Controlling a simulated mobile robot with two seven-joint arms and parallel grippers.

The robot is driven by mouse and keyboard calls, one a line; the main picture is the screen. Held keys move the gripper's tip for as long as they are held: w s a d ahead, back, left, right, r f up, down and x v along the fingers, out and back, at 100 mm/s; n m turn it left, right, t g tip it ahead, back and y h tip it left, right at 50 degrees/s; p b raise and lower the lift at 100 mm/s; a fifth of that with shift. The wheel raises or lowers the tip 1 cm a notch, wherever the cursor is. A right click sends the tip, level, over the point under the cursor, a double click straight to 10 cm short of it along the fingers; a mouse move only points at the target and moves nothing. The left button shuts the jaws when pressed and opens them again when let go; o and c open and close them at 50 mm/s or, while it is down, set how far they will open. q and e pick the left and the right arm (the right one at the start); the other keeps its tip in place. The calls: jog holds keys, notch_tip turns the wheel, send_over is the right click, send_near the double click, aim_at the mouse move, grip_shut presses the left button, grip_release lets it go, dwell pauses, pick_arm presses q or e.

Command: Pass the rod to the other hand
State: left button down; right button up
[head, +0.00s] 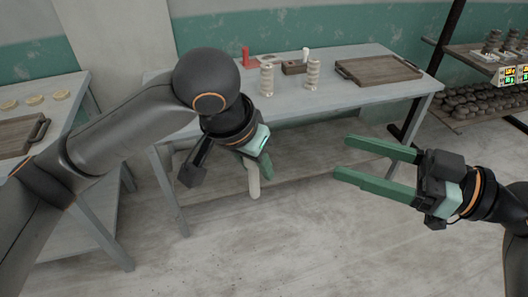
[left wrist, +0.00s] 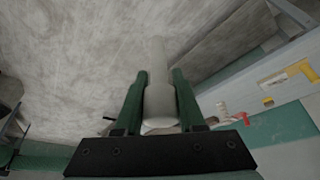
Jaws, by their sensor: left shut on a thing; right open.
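The rod (head: 253,182) is pale grey-white and hangs down below my left gripper (head: 258,168) in the head view. In the left wrist view the rod (left wrist: 158,85) lies between the two green fingers of my left gripper (left wrist: 160,90), which are shut on it. Its far end points away from the wrist. My right gripper (head: 349,158) is open and empty in the head view, its green fingers pointing left towards the rod. A clear gap lies between the right fingertips and the rod.
A grey table (head: 330,92) stands behind the grippers, bearing stacked pale pieces (head: 313,73), a red item (head: 246,56) and a wooden tray (head: 378,70). Another table (head: 62,135) is at left. Shelves (head: 478,98) stand at right. The floor (head: 300,240) between the grippers is clear.

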pick_arm(q)
jog(key=s+a+f+m+g+h, duration=0.1)
jog(key=a+f+m+g+h, duration=0.1)
jog(key=f+m, duration=0.4)
jog(key=a+m+g, duration=0.1)
jog(key=m, duration=0.4)
jog(key=shift+s+a+g, duration=0.2)
jog(key=shift+s+g, duration=0.1)
jog(key=shift+s, duration=0.05)
